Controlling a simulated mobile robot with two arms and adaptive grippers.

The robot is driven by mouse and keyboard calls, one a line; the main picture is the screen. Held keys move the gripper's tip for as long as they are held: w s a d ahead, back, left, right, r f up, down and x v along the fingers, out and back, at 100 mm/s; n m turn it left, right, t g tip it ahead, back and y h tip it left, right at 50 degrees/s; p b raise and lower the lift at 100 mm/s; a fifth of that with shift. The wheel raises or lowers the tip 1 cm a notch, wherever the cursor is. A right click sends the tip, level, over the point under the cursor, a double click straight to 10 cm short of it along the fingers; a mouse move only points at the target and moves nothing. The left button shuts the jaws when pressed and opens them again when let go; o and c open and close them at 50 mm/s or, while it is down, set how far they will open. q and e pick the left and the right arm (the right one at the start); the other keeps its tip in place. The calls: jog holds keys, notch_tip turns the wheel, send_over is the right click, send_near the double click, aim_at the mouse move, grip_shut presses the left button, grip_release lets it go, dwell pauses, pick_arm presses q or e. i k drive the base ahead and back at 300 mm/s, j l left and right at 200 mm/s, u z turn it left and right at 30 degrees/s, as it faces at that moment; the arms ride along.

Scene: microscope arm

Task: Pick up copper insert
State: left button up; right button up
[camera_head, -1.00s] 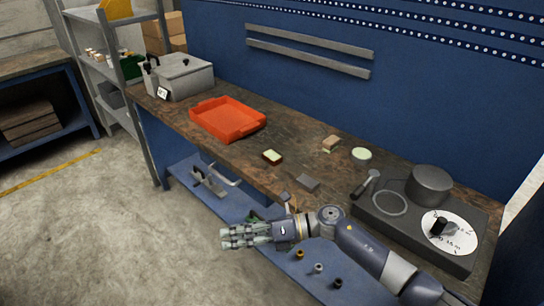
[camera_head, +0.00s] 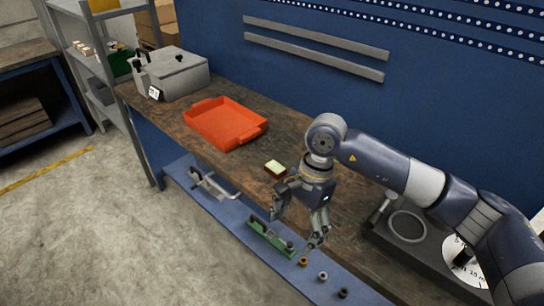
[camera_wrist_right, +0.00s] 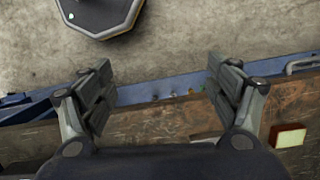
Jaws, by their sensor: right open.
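The copper insert (camera_head: 303,262) is a small golden-brown ring-like part on the lower blue shelf. A grey insert (camera_head: 323,275) and a dark insert (camera_head: 343,292) stand in a row with it. My right gripper (camera_head: 294,232) is open and empty, with fingers pointing down, in front of the bench edge and above the shelf. In the right wrist view, the open fingers (camera_wrist_right: 160,75) frame several tiny parts on the blue shelf; they are too small to tell the copper one surely. My left gripper is not in view.
A green fixture (camera_head: 268,240) lies beside the inserts on the shelf, and a metal bracket (camera_head: 213,183) farther left.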

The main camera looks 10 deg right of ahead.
aim_at(274, 168)
jog(key=i, duration=1.05)
